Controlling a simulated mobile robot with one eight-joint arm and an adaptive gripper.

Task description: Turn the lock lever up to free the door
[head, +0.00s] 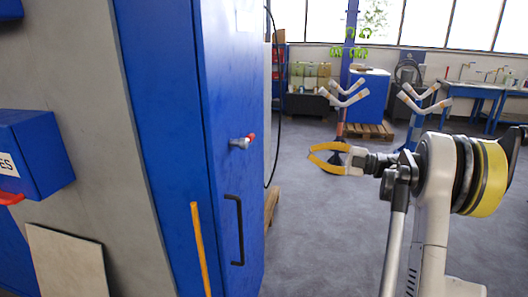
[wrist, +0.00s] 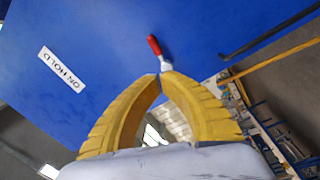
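The lock lever (head: 240,142) is on the blue door (head: 228,90) of the tall cabinet in the head view, with a pale metal body and a red tip. In the wrist view, its red grip (wrist: 154,45) and pale base show just beyond my fingertips, against the blue panel. My gripper (head: 311,152) has yellow fingers and is in the air to the right of the lever, apart from it in the head view. In the wrist view the fingertips (wrist: 162,76) meet with nothing visible between them. Whether they touch the lever base cannot be told there.
A black door handle (head: 238,230) and a yellow bar (head: 199,250) are below the lever. A white ON HOLD label (wrist: 62,68) is on the blue panel. A blue box (head: 35,155) is at left. The grey floor right of the cabinet is open.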

